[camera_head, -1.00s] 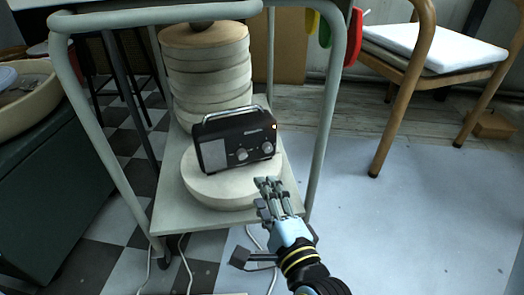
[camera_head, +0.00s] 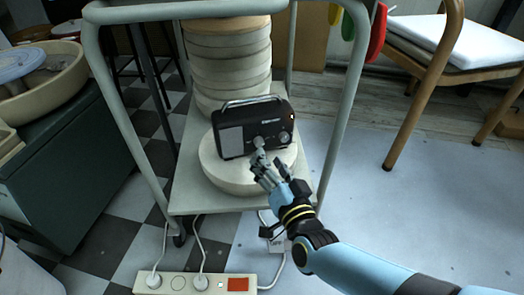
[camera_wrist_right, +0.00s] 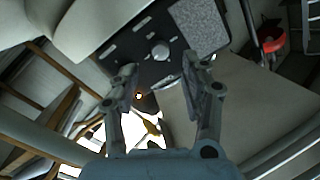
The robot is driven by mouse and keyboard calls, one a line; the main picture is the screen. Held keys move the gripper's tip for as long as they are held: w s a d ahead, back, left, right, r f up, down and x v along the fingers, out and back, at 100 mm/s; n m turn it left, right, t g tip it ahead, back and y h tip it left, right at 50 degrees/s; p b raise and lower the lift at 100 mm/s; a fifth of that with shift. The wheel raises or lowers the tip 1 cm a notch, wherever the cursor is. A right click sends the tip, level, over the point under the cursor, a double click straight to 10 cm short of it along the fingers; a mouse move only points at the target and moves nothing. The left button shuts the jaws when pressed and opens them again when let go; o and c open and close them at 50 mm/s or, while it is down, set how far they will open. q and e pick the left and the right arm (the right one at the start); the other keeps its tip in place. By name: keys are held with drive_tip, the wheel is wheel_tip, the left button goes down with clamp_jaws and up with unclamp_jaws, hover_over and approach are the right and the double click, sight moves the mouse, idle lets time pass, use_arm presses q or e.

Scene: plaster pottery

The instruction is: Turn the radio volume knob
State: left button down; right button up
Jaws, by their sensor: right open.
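The black radio (camera_head: 238,140) stands on a round pale plaster slab (camera_head: 226,178) on the trolley's lower shelf. Its front has a grey speaker panel on the left and two round knobs, a middle knob (camera_head: 258,142) and a right knob (camera_head: 284,136). My right gripper (camera_head: 268,162) is open just in front of the radio, below the knobs. In the right wrist view the radio (camera_wrist_right: 120,45) appears upside down. One silver knob (camera_wrist_right: 160,50) shows between the spread fingers of my gripper (camera_wrist_right: 160,72), apart from both. My left gripper is out of view.
Trolley posts (camera_head: 347,105) rise on both sides of the shelf. A stack of round plaster slabs (camera_head: 228,60) stands behind the radio. A power strip (camera_head: 190,284) with cables lies on the floor in front. Open floor lies to the right, before a chair (camera_head: 425,85).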

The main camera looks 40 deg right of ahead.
sight(260, 145)
drive_tip(key=b+x, duration=0.1)
drive_tip(key=x, duration=0.3)
drive_tip(key=shift+f, duration=0.15)
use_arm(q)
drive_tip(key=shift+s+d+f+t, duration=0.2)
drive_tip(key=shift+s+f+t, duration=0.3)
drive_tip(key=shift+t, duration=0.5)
use_arm(e)
drive_tip(key=shift+w+d, duration=0.15)
drive_tip(key=shift+w, duration=0.4)
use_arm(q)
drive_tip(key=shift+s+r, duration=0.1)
use_arm(e)
clamp_jaws()
